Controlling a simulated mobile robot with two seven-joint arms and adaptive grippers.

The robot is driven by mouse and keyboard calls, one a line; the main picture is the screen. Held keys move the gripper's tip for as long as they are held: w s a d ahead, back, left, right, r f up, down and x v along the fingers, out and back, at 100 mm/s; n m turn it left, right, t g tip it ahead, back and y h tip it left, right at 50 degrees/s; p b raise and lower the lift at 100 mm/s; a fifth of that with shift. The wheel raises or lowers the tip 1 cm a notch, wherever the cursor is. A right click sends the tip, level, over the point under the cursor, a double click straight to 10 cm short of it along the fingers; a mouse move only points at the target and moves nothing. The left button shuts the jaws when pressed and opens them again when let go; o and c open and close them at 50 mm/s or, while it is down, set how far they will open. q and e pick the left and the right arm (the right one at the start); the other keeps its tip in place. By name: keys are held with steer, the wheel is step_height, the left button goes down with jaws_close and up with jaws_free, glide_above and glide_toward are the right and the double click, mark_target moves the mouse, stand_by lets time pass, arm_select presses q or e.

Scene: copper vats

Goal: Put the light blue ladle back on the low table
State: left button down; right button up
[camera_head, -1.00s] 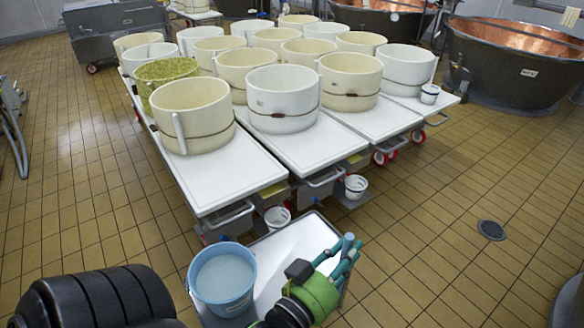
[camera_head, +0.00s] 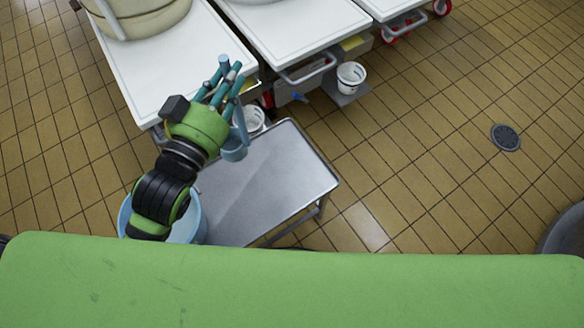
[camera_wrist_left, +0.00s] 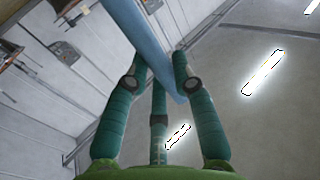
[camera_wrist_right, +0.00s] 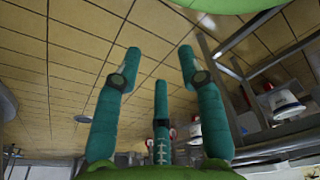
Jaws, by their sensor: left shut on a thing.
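The light blue ladle (camera_head: 235,148) hangs from my left gripper (camera_head: 228,78), its cup below the fingers and apparently above the far left part of the low table. My left gripper is shut on its handle, which crosses between the teal fingers in the left wrist view (camera_wrist_left: 142,40). The low table (camera_head: 275,185) is a grey metal top on legs, with its right part bare. My left forearm hides part of its left side. My right gripper (camera_wrist_right: 160,66) shows only in its wrist view, fingers apart and empty.
A light blue bucket (camera_head: 193,222) stands at the low table's left end, partly behind my arm. White-topped carts (camera_head: 150,75) with vats stand beyond. White pails (camera_head: 351,75) sit low by the carts. Tiled floor to the right is clear, with a drain (camera_head: 506,137).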

arm_select(q)
steer(key=d+f+m+g+h+b, duration=0.2)
steer(key=d+f+m+h+b, duration=0.15)
steer(key=f+b, duration=0.4)
steer(key=d+f+m+g+h+b, duration=0.2)
steer(key=f+h+b, duration=0.2)
steer(key=f+b, duration=0.35)
steer(key=w+d+f+b, duration=0.1)
steer(key=w+d+f, duration=0.4)
steer(key=d+f, duration=0.4)
steer(key=shift+w+f, duration=0.4)
steer(key=shift+f, duration=0.5)
arm_select(e)
steer(key=w+a+f+t, duration=0.1)
steer(key=w+f+t, duration=0.1)
steer(key=w+f, duration=1)
steer(key=shift+w+f+t, duration=0.3)
steer(key=shift+w+f, duration=0.1)
steer(key=shift+f, duration=0.6)
arm_select(q)
steer(key=shift+d+y, duration=0.1)
steer(key=shift+y, duration=0.15)
arm_select(e)
steer(key=shift+a, duration=0.1)
arm_select(q)
steer(key=shift+f, duration=0.2)
steer(key=c, duration=1)
jaws_free()
steer(key=shift+c, duration=0.2)
steer(key=shift+r, duration=0.1)
